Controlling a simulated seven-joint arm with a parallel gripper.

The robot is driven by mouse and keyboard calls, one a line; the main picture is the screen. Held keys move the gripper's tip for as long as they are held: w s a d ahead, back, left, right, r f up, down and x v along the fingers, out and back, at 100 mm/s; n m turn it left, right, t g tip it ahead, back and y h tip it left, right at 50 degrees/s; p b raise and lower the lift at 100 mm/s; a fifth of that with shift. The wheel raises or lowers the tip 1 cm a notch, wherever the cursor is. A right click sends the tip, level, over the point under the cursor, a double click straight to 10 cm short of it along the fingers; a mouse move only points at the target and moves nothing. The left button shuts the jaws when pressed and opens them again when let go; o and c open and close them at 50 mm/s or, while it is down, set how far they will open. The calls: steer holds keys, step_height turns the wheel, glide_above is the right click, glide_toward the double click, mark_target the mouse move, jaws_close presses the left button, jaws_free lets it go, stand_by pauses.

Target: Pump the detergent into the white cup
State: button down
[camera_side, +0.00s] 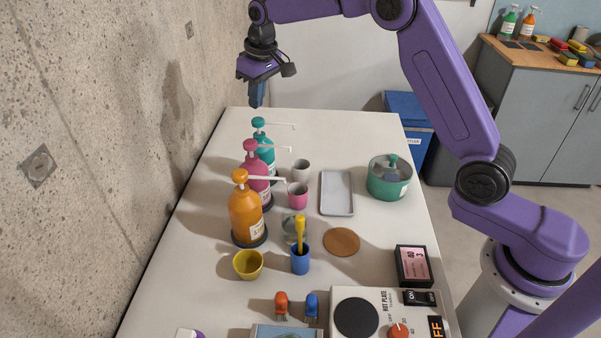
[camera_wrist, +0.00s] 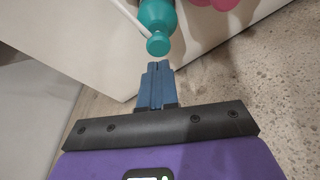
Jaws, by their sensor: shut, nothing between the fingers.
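Three pump bottles stand in a row along the wall side of the table: a teal bottle (camera_side: 265,146) farthest, a pink bottle (camera_side: 255,178) and an orange bottle (camera_side: 246,214) nearest. Their labels are too small to read. The white cup (camera_side: 301,170) stands upright to the right of the teal bottle, below its spout. My gripper (camera_side: 256,103) is shut and empty, above the far end of the table, higher than the teal pump head (camera_side: 258,123). In the wrist view my fingers (camera_wrist: 158,67) are closed together, pointing towards the teal pump head (camera_wrist: 158,44).
A pink cup (camera_side: 297,196), a yellow bowl (camera_side: 248,265) and a blue holder (camera_side: 300,262) with a yellow tool stand nearby. A grey tray (camera_side: 337,194) and green pot (camera_side: 390,178) are to the right. A hot plate (camera_side: 357,317) is in front. The concrete wall (camera_side: 130,120) is close on the left.

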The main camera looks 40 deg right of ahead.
steer(key=v, duration=0.2)
steer(key=w+v, duration=0.1)
steer(key=v, duration=0.1)
steer(key=shift+s+a+r, duration=0.1)
steer(key=shift+r, duration=0.05)
steer(key=s+a+n+g, duration=0.1)
steer(key=s+a+n, duration=0.15)
steer(key=s, duration=0.85)
steer(key=s+a+n, duration=0.1)
steer(key=s+n, duration=0.2)
steer(key=s, duration=0.9)
steer(key=s+d+f+n, duration=0.2)
steer(key=s+d, duration=0.3)
steer(key=s, duration=0.6)
steer(key=s+d+f+n+g, duration=0.1)
steer(key=s+d+f, duration=0.3)
steer(key=s, duration=0.7)
steer(key=shift+s+d+f+n, duration=0.3)
steer(key=shift+d+n, duration=0.25)
steer(key=shift+d, duration=0.4)
